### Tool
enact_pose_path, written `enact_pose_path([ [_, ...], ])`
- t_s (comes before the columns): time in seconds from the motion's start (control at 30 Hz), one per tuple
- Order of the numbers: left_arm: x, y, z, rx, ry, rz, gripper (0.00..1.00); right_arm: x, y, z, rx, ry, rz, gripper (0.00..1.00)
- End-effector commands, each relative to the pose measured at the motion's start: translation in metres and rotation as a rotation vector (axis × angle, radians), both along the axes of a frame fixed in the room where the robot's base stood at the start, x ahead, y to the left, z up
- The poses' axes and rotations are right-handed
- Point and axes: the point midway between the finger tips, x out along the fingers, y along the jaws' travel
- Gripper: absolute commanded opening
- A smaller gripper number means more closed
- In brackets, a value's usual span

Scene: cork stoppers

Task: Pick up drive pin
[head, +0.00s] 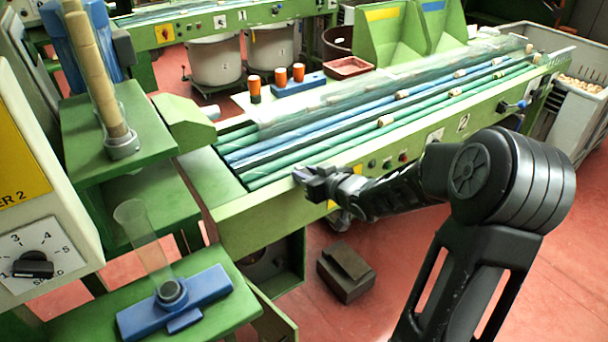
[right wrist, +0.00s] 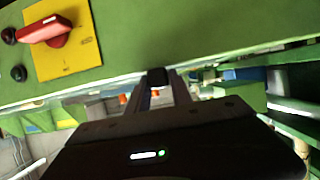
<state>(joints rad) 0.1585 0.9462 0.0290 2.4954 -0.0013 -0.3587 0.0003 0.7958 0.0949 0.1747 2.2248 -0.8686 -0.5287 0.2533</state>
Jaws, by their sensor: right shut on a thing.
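My right gripper (head: 308,177) is at the front edge of the green conveyor machine, above its front panel. In the right wrist view its fingers (right wrist: 160,88) are shut on a small dark piece (right wrist: 158,74), which I take to be the drive pin. The piece is small and mostly hidden by the fingers, so its shape is not clear. No other drive pin can be made out. My left gripper is not in view.
The conveyor's green front panel (head: 262,223) is close to the gripper. Corks lie on its lanes. Orange-topped pieces (head: 279,76) stand behind, two on a blue block (head: 300,84). A dark box (head: 345,272) is on the red floor. A clear tube (head: 143,235) stands at left.

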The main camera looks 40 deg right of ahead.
Motion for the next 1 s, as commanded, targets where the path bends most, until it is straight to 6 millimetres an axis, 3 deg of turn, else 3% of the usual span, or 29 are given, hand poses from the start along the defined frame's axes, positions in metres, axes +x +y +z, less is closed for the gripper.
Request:
enact_pose_path([
  [0.47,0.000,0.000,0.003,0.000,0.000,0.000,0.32,0.000,0.000,0.008,-0.003,-0.002,0.001,0.00],
  [0.83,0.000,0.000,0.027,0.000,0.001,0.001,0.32,0.001,0.000,0.076,-0.004,-0.005,0.002,0.00],
  [1.0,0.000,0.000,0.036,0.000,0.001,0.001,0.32,0.000,0.000,0.097,-0.001,-0.002,0.000,0.00],
])
